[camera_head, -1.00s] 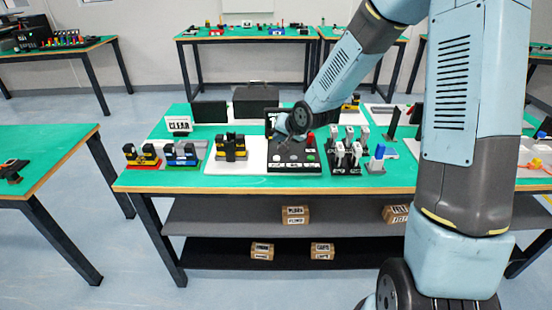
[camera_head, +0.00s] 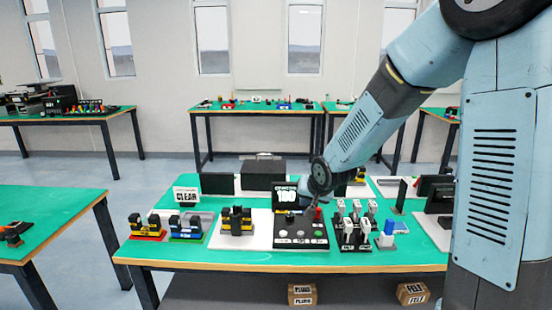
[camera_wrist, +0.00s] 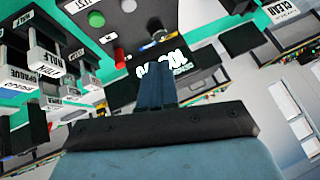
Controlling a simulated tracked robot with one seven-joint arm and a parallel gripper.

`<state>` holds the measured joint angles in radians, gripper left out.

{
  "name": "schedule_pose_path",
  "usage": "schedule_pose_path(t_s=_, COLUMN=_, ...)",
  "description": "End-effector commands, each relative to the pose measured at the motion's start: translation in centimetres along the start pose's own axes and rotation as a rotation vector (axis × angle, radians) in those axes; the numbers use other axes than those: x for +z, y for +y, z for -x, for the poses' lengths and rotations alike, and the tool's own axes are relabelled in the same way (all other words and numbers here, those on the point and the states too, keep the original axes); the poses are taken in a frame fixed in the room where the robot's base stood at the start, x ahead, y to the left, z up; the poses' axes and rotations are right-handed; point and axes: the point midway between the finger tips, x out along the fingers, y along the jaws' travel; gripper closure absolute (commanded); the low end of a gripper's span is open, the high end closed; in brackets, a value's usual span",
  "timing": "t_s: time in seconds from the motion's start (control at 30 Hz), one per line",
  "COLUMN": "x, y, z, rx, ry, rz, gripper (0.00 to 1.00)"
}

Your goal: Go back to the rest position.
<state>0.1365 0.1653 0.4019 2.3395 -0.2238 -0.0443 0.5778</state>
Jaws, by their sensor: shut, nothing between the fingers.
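My gripper (camera_wrist: 155,82) shows in the wrist view with its two dark fingers together and nothing between them. Behind them is a dark display screen (camera_wrist: 188,62) with white characters. In the head view my arm reaches over the middle table (camera_head: 180,258), and my wrist hangs above the black button panel (camera_head: 299,241). The fingertips are hard to make out there. The display (camera_head: 284,196) behind the panel reads what looks like 100. The panel carries a green button (camera_head: 319,234) and a red one (camera_head: 318,214).
Left of the panel stand a black-and-yellow part (camera_head: 236,220) on a white plate and a CLEAR sign (camera_head: 186,193). Right of it are a rack of grey-white levers (camera_head: 350,232) and a blue-topped block (camera_head: 388,232). A dark box (camera_head: 263,173) stands at the back.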

Motion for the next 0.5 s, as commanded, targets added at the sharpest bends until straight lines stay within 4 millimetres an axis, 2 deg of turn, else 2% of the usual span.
schedule_pose_path(t_s=0.03, x=-0.3, y=0.5, z=1.6, rx=0.026, ry=0.006, rz=0.017, gripper=1.0)
schedule_pose_path(t_s=0.27, x=-0.6, y=2.9, z=8.4, rx=0.139, ry=-0.001, rz=0.08, gripper=1.0)
schedule_pose_path(t_s=0.5, x=0.5, y=5.0, z=15.6, rx=0.227, ry=-0.022, rz=0.119, gripper=1.0)
